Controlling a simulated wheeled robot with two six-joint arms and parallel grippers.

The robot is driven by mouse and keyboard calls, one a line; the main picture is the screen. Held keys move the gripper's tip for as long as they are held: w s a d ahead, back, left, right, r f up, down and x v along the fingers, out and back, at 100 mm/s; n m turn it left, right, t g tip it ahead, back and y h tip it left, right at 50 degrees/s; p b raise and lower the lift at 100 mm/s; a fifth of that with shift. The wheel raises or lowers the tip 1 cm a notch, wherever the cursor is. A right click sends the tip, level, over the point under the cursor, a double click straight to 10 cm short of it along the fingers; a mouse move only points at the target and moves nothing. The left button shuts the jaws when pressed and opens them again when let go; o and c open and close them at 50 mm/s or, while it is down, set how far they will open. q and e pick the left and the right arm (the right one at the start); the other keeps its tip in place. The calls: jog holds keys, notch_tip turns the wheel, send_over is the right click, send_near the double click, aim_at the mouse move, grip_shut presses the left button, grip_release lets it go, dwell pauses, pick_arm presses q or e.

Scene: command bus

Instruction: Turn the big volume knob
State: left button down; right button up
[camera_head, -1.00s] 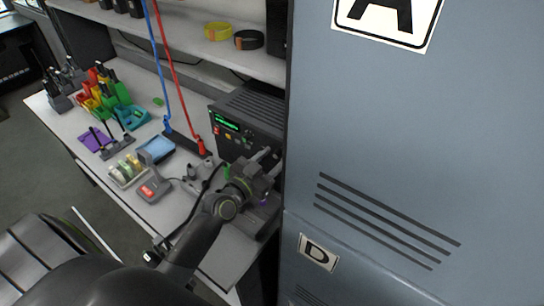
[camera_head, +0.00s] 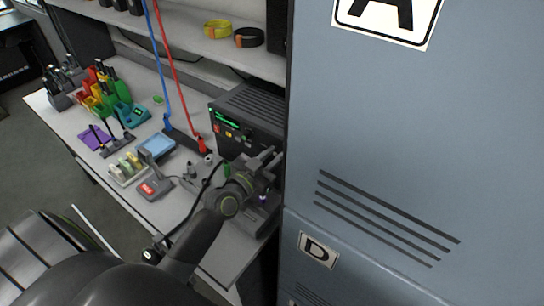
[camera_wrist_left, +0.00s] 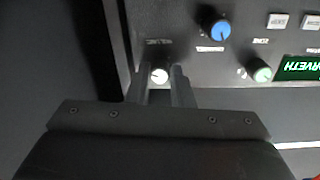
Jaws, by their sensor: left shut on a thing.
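A dark radio unit (camera_head: 240,135) with a green lit display stands on the bench against the tall blue-grey cabinet. In the left wrist view its front panel (camera_wrist_left: 180,22) fills the top. A small white-faced knob (camera_wrist_left: 159,76) sits between the two fingers of my left gripper (camera_wrist_left: 161,84), which is shut on it. A label above this knob is too blurred to read surely. In the head view my left gripper (camera_head: 268,157) reaches the radio's lower right front.
The blue-grey cabinet (camera_head: 400,130) stands close on the right of my left gripper. A black cable (camera_head: 205,190) and a grey device with a red display (camera_head: 154,188) lie on the bench to the left. A shelf (camera_head: 200,45) runs above.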

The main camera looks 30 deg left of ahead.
pick_arm(q)
jog(key=n, duration=0.9)
jog(key=shift+n, duration=0.3)
dwell(0.3)
jog(key=c, duration=1.3)
grip_release()
jog(key=shift+s, duration=0.1)
